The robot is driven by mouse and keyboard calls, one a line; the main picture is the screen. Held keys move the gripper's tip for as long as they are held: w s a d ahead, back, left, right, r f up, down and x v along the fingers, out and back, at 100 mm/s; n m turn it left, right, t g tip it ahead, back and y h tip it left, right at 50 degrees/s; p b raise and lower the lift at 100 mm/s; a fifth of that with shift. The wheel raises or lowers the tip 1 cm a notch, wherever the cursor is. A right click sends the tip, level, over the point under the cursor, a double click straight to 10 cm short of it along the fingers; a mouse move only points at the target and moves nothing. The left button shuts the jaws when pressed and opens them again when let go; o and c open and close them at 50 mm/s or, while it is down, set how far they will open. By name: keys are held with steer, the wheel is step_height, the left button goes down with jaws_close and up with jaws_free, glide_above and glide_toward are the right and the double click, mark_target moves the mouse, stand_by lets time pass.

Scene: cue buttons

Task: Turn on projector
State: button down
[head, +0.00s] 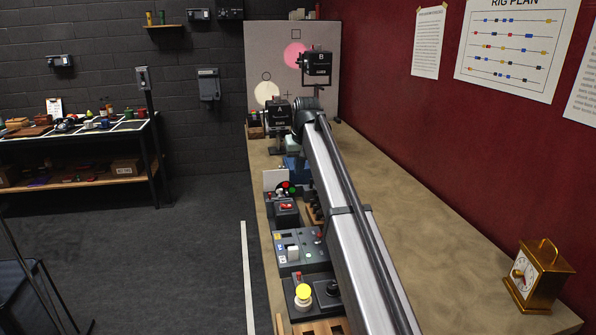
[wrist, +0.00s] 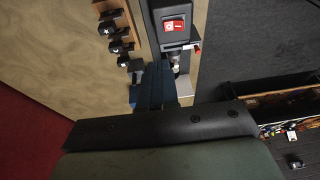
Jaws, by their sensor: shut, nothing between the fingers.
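Two black lamp-like units labelled A (head: 278,113) and B (head: 317,66) stand at the far end of the bench; I cannot tell whether either is the projector. A red rocker switch (head: 286,207) on a dark box is on the bench's left side. A red rocker (wrist: 174,26) with white marks shows at the top of the wrist view. My gripper (wrist: 156,78) is shut and empty, its blue fingers just below that rocker's box in the wrist view. In the head view my gripper (head: 295,166) is beyond the red rocker, partly hidden by my arm.
Nearer are a grey panel (head: 290,270) with a white switch and a yellow button (head: 303,292). Red and green buttons (head: 288,188) show beyond the rocker. A board (head: 265,50) bears pink and cream light discs. A gold clock (head: 540,272) stands right; the bench's right side is mostly clear.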

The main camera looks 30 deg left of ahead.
stand_by(0.3)
steer(key=shift+s+a+r+g+y, duration=0.2)
steer(key=shift+a+r+g+y, duration=0.2)
steer(key=shift+a, duration=0.1)
steer(key=shift+f, duration=0.2)
glide_above(284, 205)
steer(key=d, duration=0.1)
steer(key=f, duration=1.1)
steer(key=shift+w+d+f, duration=0.1)
steer(key=shift+d+f, duration=0.1)
steer(key=shift+f, duration=0.1)
steer(key=shift+s+a+f, duration=0.2)
steer(key=shift+a+f, duration=0.05)
steer(key=shift+f, duration=0.45)
